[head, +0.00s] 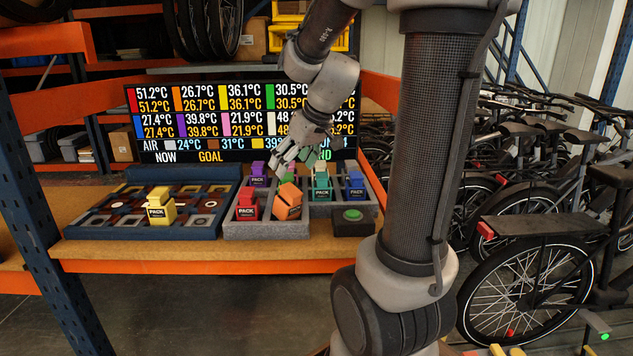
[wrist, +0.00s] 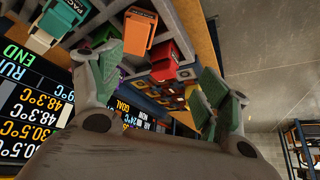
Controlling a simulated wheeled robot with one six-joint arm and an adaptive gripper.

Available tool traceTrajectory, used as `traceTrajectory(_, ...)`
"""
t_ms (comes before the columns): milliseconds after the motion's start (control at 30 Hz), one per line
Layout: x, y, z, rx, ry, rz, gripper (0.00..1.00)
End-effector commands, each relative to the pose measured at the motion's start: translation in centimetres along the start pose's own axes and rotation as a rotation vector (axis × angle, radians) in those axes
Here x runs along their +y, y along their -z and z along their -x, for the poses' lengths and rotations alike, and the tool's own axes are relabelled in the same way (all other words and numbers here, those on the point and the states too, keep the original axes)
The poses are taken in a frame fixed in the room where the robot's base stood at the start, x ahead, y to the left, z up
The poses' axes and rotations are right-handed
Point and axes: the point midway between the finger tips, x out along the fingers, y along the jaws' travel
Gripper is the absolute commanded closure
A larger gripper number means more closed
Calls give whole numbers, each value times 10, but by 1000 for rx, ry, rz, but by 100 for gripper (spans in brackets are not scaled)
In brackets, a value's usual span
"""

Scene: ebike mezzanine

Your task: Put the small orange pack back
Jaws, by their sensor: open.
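The small orange pack (head: 288,203) stands tilted in the grey divided tray (head: 270,231), just right of the red pack (head: 246,205). It also shows in the wrist view (wrist: 139,32), near the top, beyond the fingers. My gripper (head: 297,158) is open and empty above the back of the tray, higher than the orange pack and apart from it. In the wrist view its two green-padded fingers (wrist: 160,65) are spread wide with nothing between them. The pack's base is hidden by the tray wall.
Purple (head: 258,174), teal (head: 321,187) and blue (head: 356,186) packs stand in the grey trays. A yellow pack (head: 160,206) stands on the slotted blue-grey board (head: 95,233). A green button box (head: 352,219) is at right. The temperature display (head: 200,125) stands behind.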

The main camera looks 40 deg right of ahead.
Motion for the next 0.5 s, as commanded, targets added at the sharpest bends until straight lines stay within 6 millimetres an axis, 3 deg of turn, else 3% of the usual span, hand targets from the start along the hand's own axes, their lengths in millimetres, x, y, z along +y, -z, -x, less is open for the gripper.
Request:
traceTrajectory(100,-41,-40,44,-43,2,-20,24)
traceTrajectory(200,-62,-82,72,-87,-20,-57,24)
traceTrajectory(333,-74,-127,94,-127,-64,-105,24)
traceTrajectory(500,-76,-157,106,-147,-104,-147,24)
